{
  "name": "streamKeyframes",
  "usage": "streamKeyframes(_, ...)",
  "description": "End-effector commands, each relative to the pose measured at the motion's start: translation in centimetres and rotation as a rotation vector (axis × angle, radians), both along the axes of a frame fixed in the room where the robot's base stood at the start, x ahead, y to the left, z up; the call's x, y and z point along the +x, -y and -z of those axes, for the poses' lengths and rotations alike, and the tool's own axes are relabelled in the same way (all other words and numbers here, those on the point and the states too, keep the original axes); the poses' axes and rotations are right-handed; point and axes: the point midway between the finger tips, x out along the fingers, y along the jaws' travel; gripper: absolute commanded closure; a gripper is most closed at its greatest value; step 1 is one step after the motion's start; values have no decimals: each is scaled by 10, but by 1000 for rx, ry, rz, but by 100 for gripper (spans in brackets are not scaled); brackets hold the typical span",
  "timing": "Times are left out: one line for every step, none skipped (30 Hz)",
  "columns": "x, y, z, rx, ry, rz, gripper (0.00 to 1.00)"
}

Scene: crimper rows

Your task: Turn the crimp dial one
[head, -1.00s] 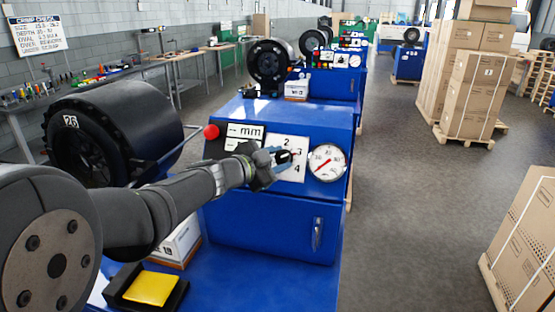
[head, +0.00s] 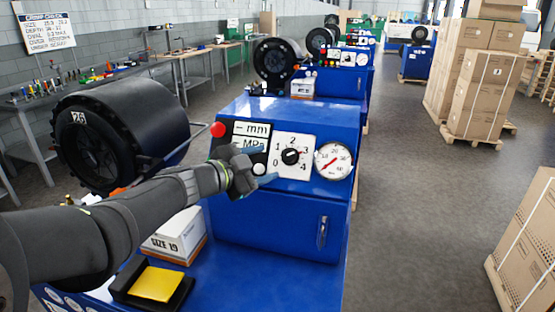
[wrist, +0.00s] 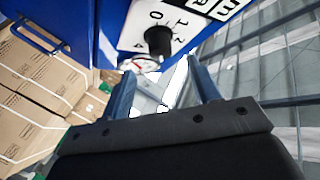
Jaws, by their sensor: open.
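The crimp dial is a black knob (head: 291,156) on a white plate (head: 277,171) numbered 0 to 4, on the front of the nearest blue crimper (head: 285,115). The number it points to is too small to tell. My gripper (head: 262,166) is in front of the panel, left of the knob and slightly lower, clear of it and empty. In the wrist view the blue fingers (wrist: 163,85) stand apart, and the knob (wrist: 158,41) shows beyond them, not between them.
A round gauge (head: 333,160) with a red needle is right of the dial. A red button (head: 218,130) and label plates are to the left. Below are a cabinet door with a handle (head: 322,232), a white box (head: 178,237) and a yellow pedal (head: 154,284).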

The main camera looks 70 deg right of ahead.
Motion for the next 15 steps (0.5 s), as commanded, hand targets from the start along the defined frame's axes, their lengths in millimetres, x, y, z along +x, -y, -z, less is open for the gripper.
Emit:
streamKeyframes(8, -12, -3, -1, 1, -5, 44)
streamKeyframes(12, -19, -5, -2, 0, -5, 44)
streamKeyframes(16, -27, -6, -1, 0, -6, 44)
streamKeyframes(20, -34, -7, -1, 1, -5, 44)
streamKeyframes(23, -40, -8, -2, 1, -6, 44)
streamKeyframes(27, -47, -9, -1, 0, -6, 44)
streamKeyframes(30, -53, -10, -1, 1, -5, 44)
streamKeyframes(33, -57, -11, -1, 1, -5, 44)
streamKeyframes(36, -64, -11, 1, 0, -4, 44)
streamKeyframes(38, -67, -12, 0, -1, -4, 44)
streamKeyframes(40, -70, -13, -1, 0, -4, 44)
streamKeyframes(42, -74, -14, 0, 1, -4, 44)
streamKeyframes(43, -77, -14, 0, 1, -3, 44)
streamKeyframes(44, -79, -14, 1, 1, -2, 44)
streamKeyframes(45, -81, -14, 1, 1, -2, 44)
